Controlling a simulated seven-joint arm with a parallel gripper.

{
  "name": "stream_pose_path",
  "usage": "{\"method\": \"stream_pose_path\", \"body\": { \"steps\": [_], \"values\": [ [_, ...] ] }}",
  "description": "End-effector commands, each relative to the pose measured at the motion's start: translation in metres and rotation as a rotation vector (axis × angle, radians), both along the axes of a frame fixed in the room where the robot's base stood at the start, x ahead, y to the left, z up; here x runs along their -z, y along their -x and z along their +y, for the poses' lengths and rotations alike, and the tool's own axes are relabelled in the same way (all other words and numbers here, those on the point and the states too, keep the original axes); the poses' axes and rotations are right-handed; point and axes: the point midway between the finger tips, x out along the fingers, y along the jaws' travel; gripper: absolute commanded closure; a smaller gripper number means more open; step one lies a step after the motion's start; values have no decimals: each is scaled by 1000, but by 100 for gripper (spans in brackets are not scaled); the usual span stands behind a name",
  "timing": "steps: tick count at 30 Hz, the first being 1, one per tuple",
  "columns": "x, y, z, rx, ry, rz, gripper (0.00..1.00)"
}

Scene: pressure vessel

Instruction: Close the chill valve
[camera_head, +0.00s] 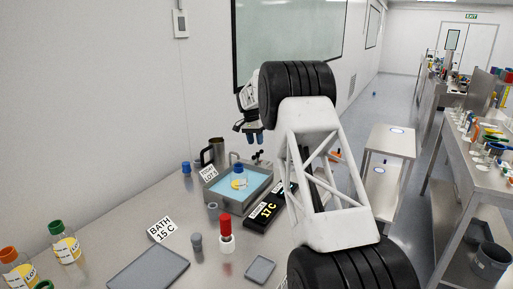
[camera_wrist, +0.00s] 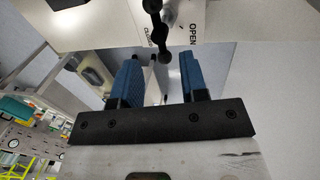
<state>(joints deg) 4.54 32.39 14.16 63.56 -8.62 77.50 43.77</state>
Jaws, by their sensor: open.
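The chill valve shows in the wrist view as a black lever (camera_wrist: 158,24) with rounded knobs, on a pale panel. The word CLOSED, partly cut, is on its left and OPEN (camera_wrist: 193,34) on its right. My gripper (camera_wrist: 159,60) is open, with two blue fingers apart and nothing held between them. The lever's lower knob appears in the gap between the fingertips; I cannot tell whether it is within their reach.
A bottle stands in the bath's blue water. A black display (camera_head: 267,212) reads 17 C, and a sign (camera_head: 161,229) reads BATH 15 C.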

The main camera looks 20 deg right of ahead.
Motion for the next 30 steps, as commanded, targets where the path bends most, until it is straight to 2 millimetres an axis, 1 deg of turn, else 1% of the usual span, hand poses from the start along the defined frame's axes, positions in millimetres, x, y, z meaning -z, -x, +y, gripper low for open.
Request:
{"method": "stream_pose_path", "body": {
  "steps": [1, 3, 7, 22, 26, 30],
  "values": [
    [-7, -1, 1, 0, 1, -1, 60],
    [-13, -2, 2, 0, 0, -1, 60],
    [-22, -3, 3, 0, 0, 0, 60],
    [-26, -2, 4, -1, -1, -1, 60],
    [-33, 3, 5, -10, -2, -5, 60],
    [-46, 18, 9, -29, -8, -12, 60]
  ]
}}
